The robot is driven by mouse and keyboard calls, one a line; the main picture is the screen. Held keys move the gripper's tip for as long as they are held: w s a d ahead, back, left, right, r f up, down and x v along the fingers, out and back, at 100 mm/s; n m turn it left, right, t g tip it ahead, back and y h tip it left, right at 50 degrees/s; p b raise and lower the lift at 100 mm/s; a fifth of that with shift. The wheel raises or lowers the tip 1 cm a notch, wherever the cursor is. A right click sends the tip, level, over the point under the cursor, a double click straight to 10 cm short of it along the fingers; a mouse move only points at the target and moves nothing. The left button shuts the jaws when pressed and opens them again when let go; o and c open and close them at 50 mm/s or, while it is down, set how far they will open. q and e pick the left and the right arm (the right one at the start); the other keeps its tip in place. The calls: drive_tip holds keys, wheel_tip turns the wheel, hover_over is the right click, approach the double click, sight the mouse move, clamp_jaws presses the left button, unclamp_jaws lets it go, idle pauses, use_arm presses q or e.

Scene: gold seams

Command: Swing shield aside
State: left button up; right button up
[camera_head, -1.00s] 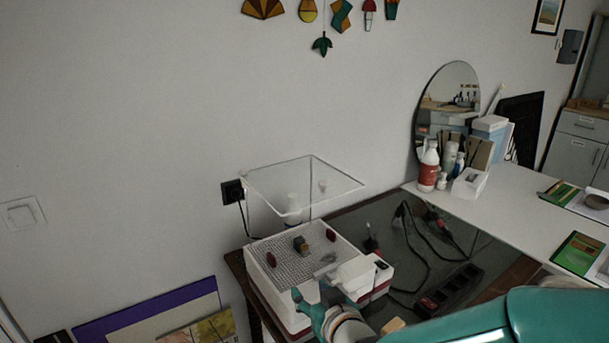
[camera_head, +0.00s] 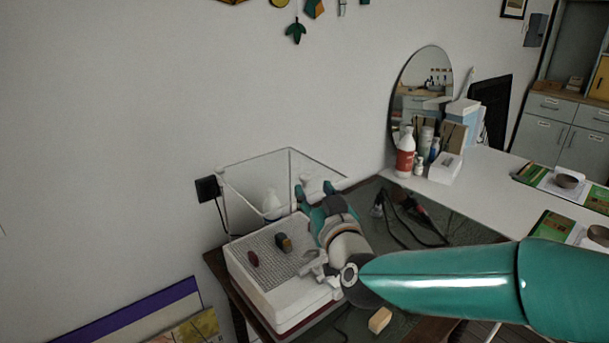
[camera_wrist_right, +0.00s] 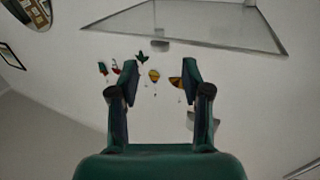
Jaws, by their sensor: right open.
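The clear shield (camera_head: 252,158) with a pale rim stands raised at the back of the white grinder (camera_head: 262,308), beside the wall. It also shows as a see-through panel in the wrist view (camera_wrist_right: 195,22), beyond my fingertips. My right gripper (camera_head: 315,188) is open above the back right of the grinder, close to the shield's right part. The head view does not settle whether it touches the shield. In the wrist view my right gripper (camera_wrist_right: 159,75) has nothing between its fingers. My right forearm and wrist hide the grinder's right side. My left gripper is not in view.
A dark red piece (camera_head: 253,258) and a dark block (camera_head: 283,242) lie on the grinder's grid. A white bottle (camera_head: 272,204) stands behind it. A wooden block (camera_head: 380,320) and cables lie to the right. A round mirror (camera_head: 420,90) leans by the wall.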

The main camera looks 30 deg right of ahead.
sight(306, 179)
drive_tip(key=p+x, duration=0.1)
drive_tip(key=x, duration=0.6)
drive_tip(key=shift+w, duration=0.1)
clamp_jaws()
